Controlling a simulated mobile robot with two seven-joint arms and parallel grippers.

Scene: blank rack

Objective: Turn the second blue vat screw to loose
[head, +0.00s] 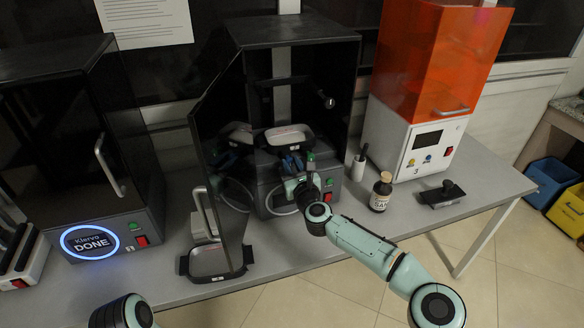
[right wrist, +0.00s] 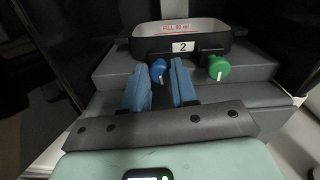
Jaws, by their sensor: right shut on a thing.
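The second printer (head: 300,32) stands mid-bench with its dark door swung open to the left. Its vat (head: 290,137), a dark tray with a pale inside and a "2" label, also shows in the right wrist view (right wrist: 215,50). The blue vat screw (right wrist: 158,70) is at the vat's front left, its white mark pointing down and slightly right. The green screw (right wrist: 218,68) is at the front right. My right gripper (right wrist: 160,75) is shut on the blue screw, a blue finger on each side. In the head view my right gripper (head: 291,162) hides it. My left gripper is out of view.
A closed printer (head: 50,110) with a "DONE" ring stands left, an orange-hooded printer (head: 405,140) right. A loose vat (head: 210,262) lies by the open door. A brown bottle (head: 381,192) and a black tool (head: 442,194) are right of my right arm.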

